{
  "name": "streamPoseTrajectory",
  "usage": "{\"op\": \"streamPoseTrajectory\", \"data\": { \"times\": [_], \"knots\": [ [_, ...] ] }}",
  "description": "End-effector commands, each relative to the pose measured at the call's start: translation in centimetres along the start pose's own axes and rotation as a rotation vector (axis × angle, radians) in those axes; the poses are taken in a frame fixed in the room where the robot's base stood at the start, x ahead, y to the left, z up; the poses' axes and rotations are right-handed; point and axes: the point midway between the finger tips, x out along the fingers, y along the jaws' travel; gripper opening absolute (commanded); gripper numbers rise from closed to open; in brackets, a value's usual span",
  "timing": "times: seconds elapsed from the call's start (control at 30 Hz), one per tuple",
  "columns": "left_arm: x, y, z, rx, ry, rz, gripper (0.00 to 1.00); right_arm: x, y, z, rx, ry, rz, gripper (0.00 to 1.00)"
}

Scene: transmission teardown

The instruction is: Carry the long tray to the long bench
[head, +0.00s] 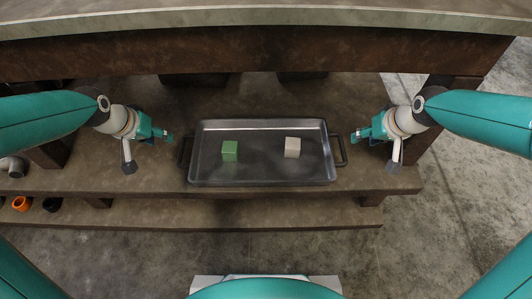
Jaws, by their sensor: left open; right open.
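The long tray (262,181) is dark metal with a raised rim and a looped handle at each short end. It rests on a brown shelf below a higher bench top. A green cube (230,151) and a pale cube (292,147) sit inside it, apart from each other. My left gripper (170,138) is open just left of the tray's left handle (184,152). My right gripper (355,136) is open just right of the right handle (340,150). Neither gripper appears to hold anything. I cannot tell which bench is the long bench.
The higher bench top (260,17) overhangs behind the tray. A lower step (250,213) runs along the front of the shelf (150,180). An orange ring (21,204) and a dark ring (52,204) lie at the far left. Bare concrete floor (450,210) shows at the right.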

Motion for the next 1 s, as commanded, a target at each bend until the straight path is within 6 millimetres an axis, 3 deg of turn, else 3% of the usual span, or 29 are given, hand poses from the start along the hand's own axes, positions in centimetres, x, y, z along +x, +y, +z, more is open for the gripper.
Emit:
{"op": "streamPoseTrajectory", "data": {
  "times": [0.4,0.6,0.8,1.0],
  "knots": [
    [8.4,0.0,0.1,0.000,-0.005,0.000,0.43,8.4,0.0,0.1,-0.002,-0.004,-0.001,0.43],
    [11.7,0.0,0.1,0.000,-0.003,0.000,0.43,11.8,0.0,0.1,-0.001,-0.002,-0.001,0.43],
    [13.5,-0.1,0.1,-0.001,-0.001,0.000,0.43,13.6,0.0,0.0,-0.001,-0.001,0.000,0.43],
    [14.0,-0.1,0.0,-0.002,0.000,0.000,0.43,14.0,0.0,-0.1,-0.001,0.001,0.000,0.43]
  ]
}}
